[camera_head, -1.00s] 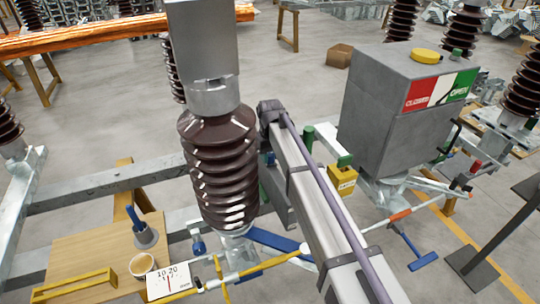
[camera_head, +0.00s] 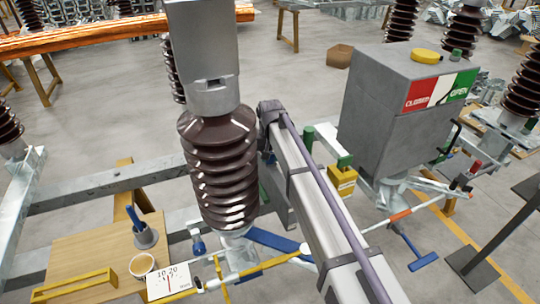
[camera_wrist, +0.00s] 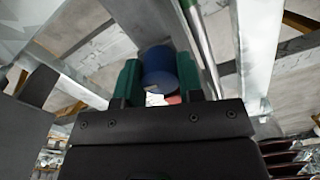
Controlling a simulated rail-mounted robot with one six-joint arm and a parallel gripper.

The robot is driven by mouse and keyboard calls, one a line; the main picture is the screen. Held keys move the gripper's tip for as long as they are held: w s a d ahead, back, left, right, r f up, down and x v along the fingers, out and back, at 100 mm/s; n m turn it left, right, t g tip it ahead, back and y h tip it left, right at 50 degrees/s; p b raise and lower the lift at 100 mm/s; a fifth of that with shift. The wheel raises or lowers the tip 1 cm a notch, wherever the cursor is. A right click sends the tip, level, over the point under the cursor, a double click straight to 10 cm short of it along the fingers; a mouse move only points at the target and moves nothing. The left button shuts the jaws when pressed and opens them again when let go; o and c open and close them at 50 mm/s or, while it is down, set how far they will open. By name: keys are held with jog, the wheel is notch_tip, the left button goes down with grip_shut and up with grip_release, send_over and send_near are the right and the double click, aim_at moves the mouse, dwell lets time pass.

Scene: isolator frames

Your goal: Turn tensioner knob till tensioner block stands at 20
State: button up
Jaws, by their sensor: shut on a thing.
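In the wrist view my gripper (camera_wrist: 159,86) has its two green fingers on either side of a rounded blue knob (camera_wrist: 158,64), shut on it. A small reddish part shows just below the knob. In the head view I cannot make out the gripper tips or their contact with the knob. A white scale card (camera_head: 157,291) at the lower left carries the marks 10 and 20 and a thin red pointer, which stands between the two numbers, nearer 20. I cannot read it exactly. The tensioner block itself cannot be told apart in these frames.
A brown ribbed insulator (camera_head: 218,175) stands left of centre. A grey box (camera_head: 385,120) with red and green labels stands at the right. A wooden board (camera_head: 85,250) at the lower left bears a cup, a blue-handled tool and a yellow part. Steel beams cross the left side.

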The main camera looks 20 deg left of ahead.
jog(key=shift+m, duration=1.3)
jog(key=o, duration=0.9)
notch_tip(320, 180, up, 11)
jog(key=p, duration=1)
jog(key=shift+f+p, duration=0.1)
jog(key=shift+p, duration=0.3)
